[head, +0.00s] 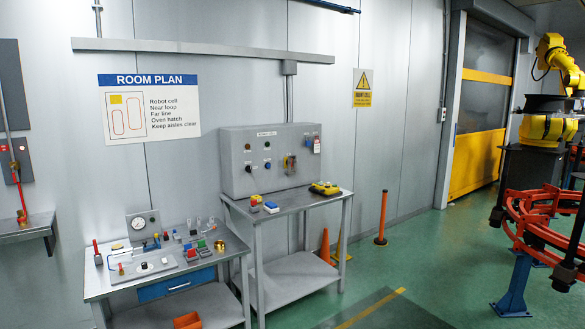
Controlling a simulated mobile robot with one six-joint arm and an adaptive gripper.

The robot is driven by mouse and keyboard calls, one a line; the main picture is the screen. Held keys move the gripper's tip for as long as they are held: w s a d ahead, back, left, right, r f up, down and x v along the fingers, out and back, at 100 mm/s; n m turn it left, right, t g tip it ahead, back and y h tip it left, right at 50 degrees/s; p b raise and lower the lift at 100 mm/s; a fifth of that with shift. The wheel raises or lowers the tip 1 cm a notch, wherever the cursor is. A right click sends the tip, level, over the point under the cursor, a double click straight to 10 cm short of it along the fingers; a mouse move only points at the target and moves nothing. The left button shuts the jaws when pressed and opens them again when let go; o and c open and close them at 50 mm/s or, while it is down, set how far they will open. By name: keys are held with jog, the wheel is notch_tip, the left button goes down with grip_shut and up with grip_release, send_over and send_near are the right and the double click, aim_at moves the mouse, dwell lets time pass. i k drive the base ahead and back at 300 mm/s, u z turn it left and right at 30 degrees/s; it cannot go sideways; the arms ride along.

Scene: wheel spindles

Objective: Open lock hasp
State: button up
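No part of my gripper shows in the head view. I cannot pick out the lock hasp for sure. A grey control box (242,173) stands on the right-hand metal table. On the right of its front is a small yellowish and red fitting (290,164), perhaps the hasp, too small to tell whether it is open or shut.
The right table (290,202) bears a yellow device (325,188) and small blocks. A lower bench (234,247) holds a gauge panel (142,224) and several small parts. Green floor (400,270) is clear in front.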

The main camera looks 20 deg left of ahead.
aim_at(294, 157)
jog(key=u, duration=0.5)
jog(key=i, duration=1.1)
jog(key=u, duration=0.75)
jog(key=i, duration=2.4)
jog(key=z, duration=0.75)
jog(key=i, duration=0.8)
jog(key=z, duration=0.45)
